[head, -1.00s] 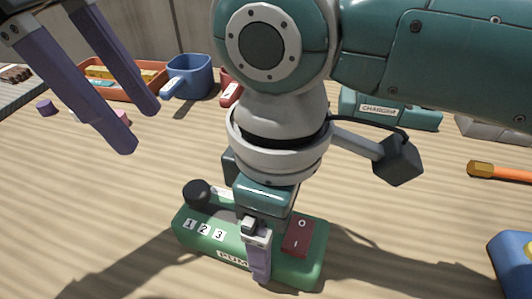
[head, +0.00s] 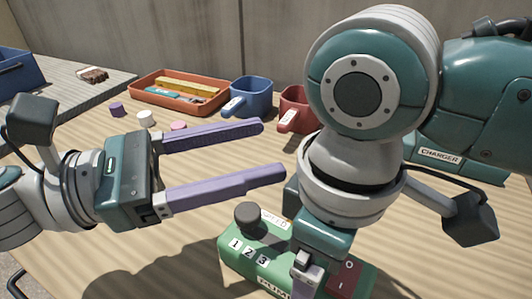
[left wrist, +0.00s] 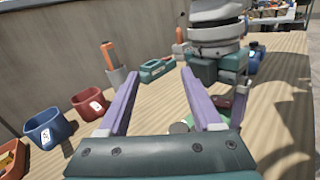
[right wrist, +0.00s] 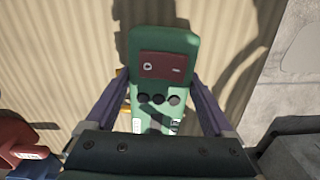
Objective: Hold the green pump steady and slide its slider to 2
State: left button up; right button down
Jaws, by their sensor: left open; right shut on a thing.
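The green pump (head: 262,268) stands on the table, low in the head view, with tiles 1, 2, 3 and a red rocker switch (head: 345,276). A dark round knob (head: 247,217) stands at its left end, by tile 1; its contact with the slot is hard to see. My right gripper (head: 303,277) is shut across the pump's body; the right wrist view shows the pump (right wrist: 178,45) between its fingers. My left gripper (head: 272,150) is open and empty, its fingers pointing right, above and behind the knob. The pump's right part is partly hidden by my right gripper.
Behind stand an orange tray (head: 160,97), a blue mug (head: 250,92), a red mug (head: 296,112) and a teal charger (head: 460,165). Small purple, white and pink pieces lie behind my left gripper. Bare table lies left of the pump.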

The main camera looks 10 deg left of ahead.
aim_at(237, 219)
pick_arm(q)
jog(key=s+a+f+n+t+y, duration=0.1)
jog(key=s+a+f+n+t, duration=0.1)
jog(key=s, duration=0.1)
jog(key=s+a+f+n+t+y, duration=0.2)
jog(key=s, duration=0.1)
jog(key=s+a+f+n+t+y, duration=0.1)
jog(key=s+a+f+n+y, duration=0.1)
jog(key=s+a+f, duration=0.1)
jog(key=shift+s+t, duration=0.4)
jog(key=shift+s, duration=0.1)
jog(key=x, duration=1.1)
jog(key=shift+w+d, duration=0.2)
jog(key=shift+w, duration=0.1)
jog(key=shift+c, duration=0.3)
grip_shut()
